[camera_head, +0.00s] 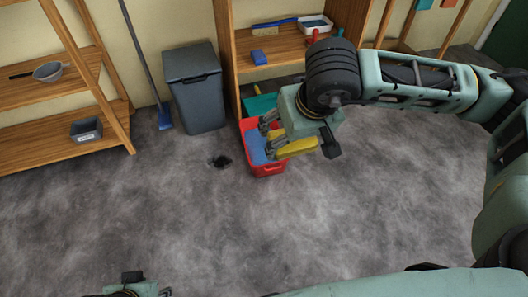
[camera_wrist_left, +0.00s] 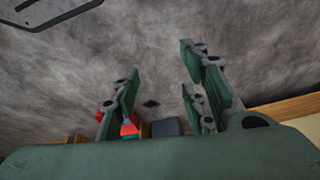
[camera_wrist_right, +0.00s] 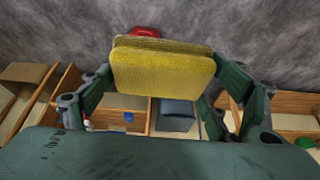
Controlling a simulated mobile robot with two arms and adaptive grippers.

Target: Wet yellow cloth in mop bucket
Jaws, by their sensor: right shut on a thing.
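The yellow cloth (camera_head: 296,147) is held in my right gripper (camera_head: 269,137), over the near right part of the red mop bucket (camera_head: 267,170). Blue water (camera_head: 256,147) shows inside the bucket. In the right wrist view the folded cloth (camera_wrist_right: 163,72) fills the space between the fingers, and part of the red bucket (camera_wrist_right: 145,32) shows behind it. I cannot tell whether the cloth touches the water. My left gripper (camera_wrist_left: 155,90) is open and empty in the left wrist view, with the red bucket (camera_wrist_left: 129,127) far off beyond its fingers.
A grey bin (camera_head: 196,90) and a blue broom (camera_head: 164,116) stand left of the bucket. A wooden shelf (camera_head: 280,50) stands behind it, with a teal container (camera_head: 260,104) at its foot. A dark drain (camera_head: 220,161) lies in the floor. The near floor is clear.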

